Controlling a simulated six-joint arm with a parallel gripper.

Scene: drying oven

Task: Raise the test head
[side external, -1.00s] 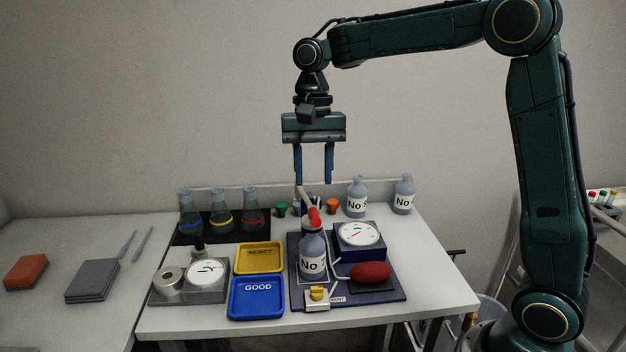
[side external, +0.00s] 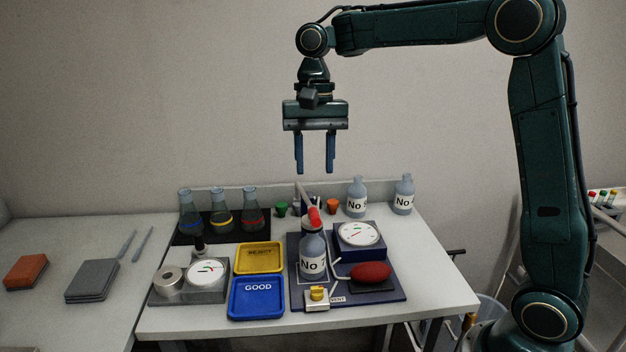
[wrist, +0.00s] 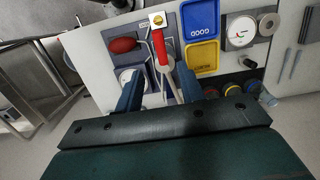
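A boxed dial gauge (side external: 360,235) and a red bulb (side external: 371,272) sit at the right of the bottle. Which part is the test head is not clear; the lever and bottle hide what is behind them. My gripper (side external: 314,171) points down, fingers apart and empty, above the lever.
A yellow REJECT tray (side external: 259,270) and blue GOOD tray (side external: 258,314) lie left of the board. Flasks (side external: 220,222) stand at the back left, and bottles (side external: 404,196) at the back right. A yellow-topped block (side external: 318,294) sits at the front.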

